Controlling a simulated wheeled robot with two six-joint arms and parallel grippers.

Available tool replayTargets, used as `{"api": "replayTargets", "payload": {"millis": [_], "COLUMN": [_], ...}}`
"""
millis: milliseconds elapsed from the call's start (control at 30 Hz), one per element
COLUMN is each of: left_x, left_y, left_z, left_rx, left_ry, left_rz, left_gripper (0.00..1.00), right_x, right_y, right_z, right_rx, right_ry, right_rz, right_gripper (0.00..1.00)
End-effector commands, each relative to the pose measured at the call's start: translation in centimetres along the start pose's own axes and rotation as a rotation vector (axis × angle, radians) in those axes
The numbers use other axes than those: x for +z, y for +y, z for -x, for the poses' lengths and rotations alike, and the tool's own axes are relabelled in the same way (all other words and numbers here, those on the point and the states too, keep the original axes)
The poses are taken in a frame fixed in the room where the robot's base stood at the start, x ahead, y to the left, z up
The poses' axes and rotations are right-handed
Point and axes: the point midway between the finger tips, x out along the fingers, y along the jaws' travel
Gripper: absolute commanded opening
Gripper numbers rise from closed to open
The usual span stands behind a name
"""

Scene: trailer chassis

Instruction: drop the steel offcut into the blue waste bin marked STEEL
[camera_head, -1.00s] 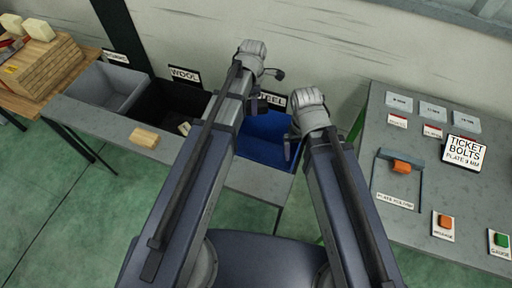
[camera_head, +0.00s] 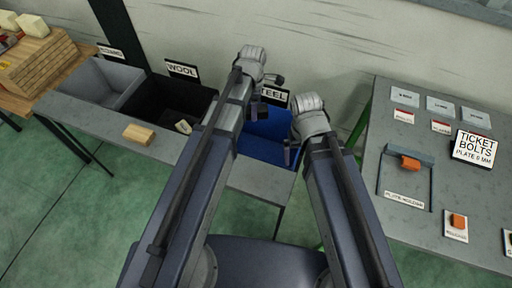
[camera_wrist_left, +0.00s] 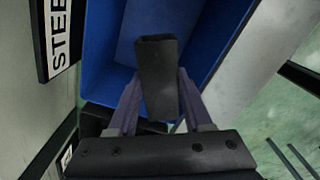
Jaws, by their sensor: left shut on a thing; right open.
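The steel offcut (camera_wrist_left: 158,80) is a dark grey bar, upright between the two fingers of my left gripper (camera_wrist_left: 157,100) in the left wrist view. That gripper is shut on it, over the blue waste bin (camera_wrist_left: 110,60). The bin's STEEL sign (camera_wrist_left: 58,40) is at the upper left there. In the head view the blue bin (camera_head: 262,148) stands partly behind my arms, its sign (camera_head: 274,96) partly covered. My left gripper (camera_head: 262,92) is at the bin's back left. My right gripper (camera_head: 290,150) is open and empty near the bin's right side.
A black bin (camera_head: 165,105) and a grey bin (camera_head: 100,80) stand left of the blue bin. A wooden block (camera_head: 138,134) lies on the bench rim in front. At right, a grey table (camera_head: 390,235) carries a plate holder (camera_head: 405,195) and a ticket sign (camera_head: 474,148).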

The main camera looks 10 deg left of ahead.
Motion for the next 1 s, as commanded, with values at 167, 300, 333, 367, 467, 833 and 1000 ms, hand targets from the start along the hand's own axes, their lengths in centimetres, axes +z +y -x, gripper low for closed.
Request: {"api": "replayTargets", "payload": {"millis": [167, 300, 333, 367, 467, 833, 1000], "left_x": [0.0, 0.0, 0.0, 0.0, 0.0, 0.0, 0.0], "left_y": [0.0, 0.0, 0.0, 0.0, 0.0, 0.0, 0.0], "left_z": [0.1, 0.1, 0.1, 0.1, 0.1, 0.4, 1.6], "left_rx": [0.000, 0.000, 0.000, 0.000, 0.000, 0.000, 0.000], "left_ry": [0.000, 0.000, 0.000, 0.000, 0.000, 0.000, 0.000], "left_rz": [0.000, 0.000, 0.000, 0.000, 0.000, 0.000, 0.000], "left_gripper": [0.51, 0.67, 0.70, 0.73, 0.84, 0.85, 0.85], "right_x": [0.0, 0.0, 0.0, 0.0, 0.0, 0.0, 0.1], "right_y": [0.0, 0.0, 0.0, 0.0, 0.0, 0.0, 0.1], "right_z": [0.1, 0.1, 0.1, 0.1, 0.1, 0.4, 1.6], "right_rx": [0.000, 0.000, 0.000, 0.000, 0.000, 0.000, 0.000], "right_ry": [0.000, 0.000, 0.000, 0.000, 0.000, 0.000, 0.000], "right_rz": [0.000, 0.000, 0.000, 0.000, 0.000, 0.000, 0.000], "right_gripper": [1.00, 1.00, 1.00, 1.00, 1.00, 1.00, 1.00]}}
